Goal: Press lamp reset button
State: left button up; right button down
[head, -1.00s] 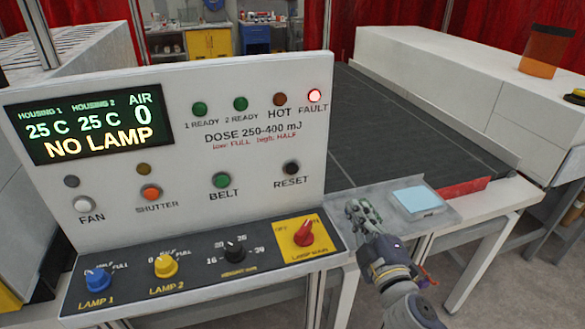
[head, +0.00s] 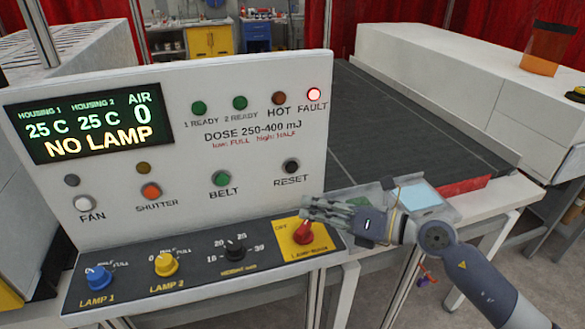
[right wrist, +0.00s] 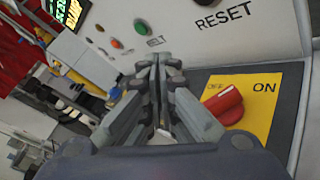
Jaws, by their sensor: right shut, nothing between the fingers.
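The dark RESET button (head: 291,166) is on the right of the upright white control panel (head: 255,195), above its label. In the right wrist view, the RESET label (right wrist: 222,15) shows at the top; the button is at most cut by that edge. My right gripper (head: 305,208) is shut and empty. Its fingers point left, below the RESET label and just above the red lamp main knob (head: 303,232), without clear contact. The closed fingers (right wrist: 160,62) also show in the wrist view, beside the red knob (right wrist: 229,106). My left gripper is not in view.
The display (head: 90,122) reads NO LAMP, and the red FAULT light (head: 314,95) is lit. The green BELT button (head: 220,179) sits left of RESET. Blue, yellow and black knobs line the lower console. A dark conveyor belt (head: 400,125) runs behind.

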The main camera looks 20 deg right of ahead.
aim_at(292, 167)
jog(key=shift+w, duration=0.15)
jog(key=w+b, duration=0.1)
jog(key=w, duration=0.7)
jog(key=shift+w+a+b, duration=0.15)
jog(key=shift+w+b, duration=0.15)
jog(key=shift+b, duration=0.1)
jog(key=shift+w, duration=0.1)
dwell(1.3)
jog(key=shift+w, duration=0.3)
jog(key=shift+w, duration=0.4)
dwell(0.6)
dwell(0.4)
jog(key=shift+s, duration=0.85)
